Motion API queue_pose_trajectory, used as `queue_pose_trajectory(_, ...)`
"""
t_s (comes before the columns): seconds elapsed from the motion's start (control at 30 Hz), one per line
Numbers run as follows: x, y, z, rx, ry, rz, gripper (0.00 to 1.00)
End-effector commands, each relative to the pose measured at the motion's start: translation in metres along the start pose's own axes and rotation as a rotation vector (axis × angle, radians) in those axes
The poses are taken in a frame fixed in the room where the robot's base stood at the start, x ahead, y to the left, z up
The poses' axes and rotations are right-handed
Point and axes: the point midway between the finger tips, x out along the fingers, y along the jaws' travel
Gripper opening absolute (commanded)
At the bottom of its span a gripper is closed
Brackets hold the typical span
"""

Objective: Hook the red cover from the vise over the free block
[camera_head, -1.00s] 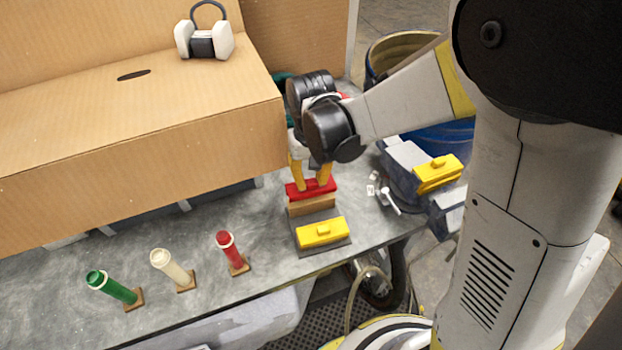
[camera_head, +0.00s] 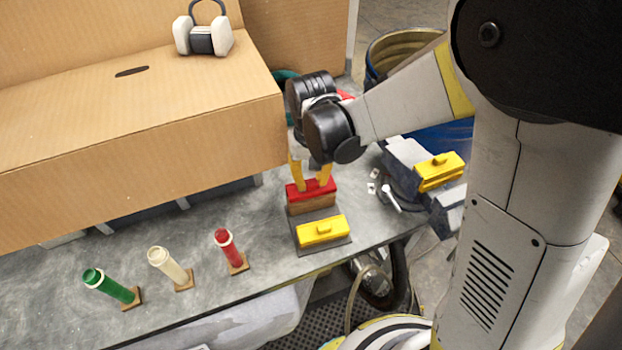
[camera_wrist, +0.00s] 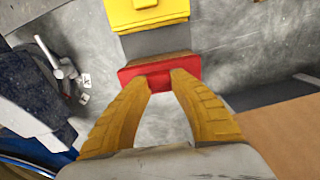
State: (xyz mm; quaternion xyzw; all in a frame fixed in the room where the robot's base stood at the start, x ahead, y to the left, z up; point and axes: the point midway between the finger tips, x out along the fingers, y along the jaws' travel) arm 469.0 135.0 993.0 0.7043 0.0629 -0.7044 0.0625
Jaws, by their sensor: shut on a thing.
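The red cover (camera_head: 323,189) sits at the top of a wooden block (camera_head: 312,206) on a grey base plate (camera_head: 304,248). My gripper (camera_head: 311,186) has its yellow fingers pointing down, shut on the cover's raised middle. In the wrist view the fingertips (camera_wrist: 160,80) meet the red cover (camera_wrist: 130,76), with a strip of the wooden block (camera_wrist: 158,60) showing beyond it. A yellow cover (camera_head: 320,233) is on the same base's near end. Another yellow cover (camera_head: 438,171) sits on the blue-grey vise (camera_head: 403,152), where no red cover shows.
Green (camera_head: 110,287), cream (camera_head: 168,264) and red (camera_head: 230,247) cylinders stand tilted on small wooden bases at the left. A large cardboard box (camera_head: 140,150) is close left of my gripper. A white-and-black object (camera_head: 203,38) rests on it. Small items lie near the vise.

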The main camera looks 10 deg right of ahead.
Motion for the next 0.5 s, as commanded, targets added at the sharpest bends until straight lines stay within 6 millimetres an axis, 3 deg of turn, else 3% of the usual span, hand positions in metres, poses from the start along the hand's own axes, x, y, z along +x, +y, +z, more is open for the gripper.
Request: queue_pose_trajectory(0.5,0.014,0.000,0.000,0.000,0.000,0.000,0.00)
